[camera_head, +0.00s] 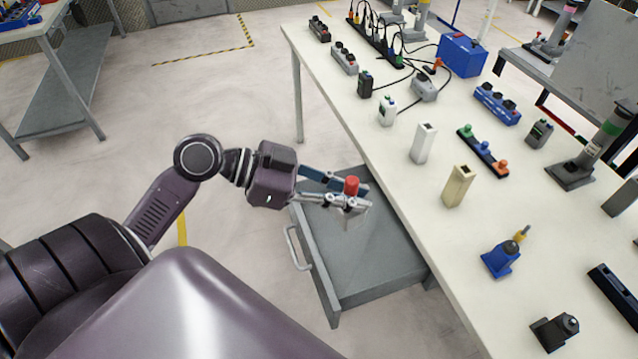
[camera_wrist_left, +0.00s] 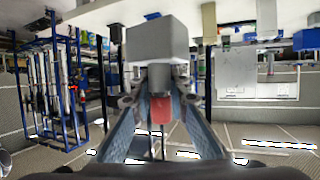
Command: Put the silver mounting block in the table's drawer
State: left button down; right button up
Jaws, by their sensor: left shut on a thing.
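My left gripper (camera_head: 353,196) is shut on the silver mounting block (camera_head: 352,218), which has a red cylindrical top. The gripper holds the block over the table's pulled-out grey drawer (camera_head: 385,290), near the table's edge. The gap between block and drawer floor is hard to judge. My right gripper is not in view.
The white table (camera_head: 420,190) holds several blocks, connectors and cables, with a beige block (camera_head: 458,186) and a white block (camera_head: 423,143) near its edge. A blue box (camera_head: 462,56) stands at the back. The drawer's handle (camera_head: 296,248) faces left, over open floor.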

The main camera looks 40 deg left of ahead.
aim_at(365, 226)
jog(key=l+u, duration=0.45)
jog(key=l, duration=0.2)
jog(key=k+l+u, duration=0.1)
jog(key=l+u, duration=0.3)
jog(key=l, duration=0.9)
jog(key=k+l, duration=0.15)
jog(key=l, duration=1.1)
jog(key=i, duration=0.3)
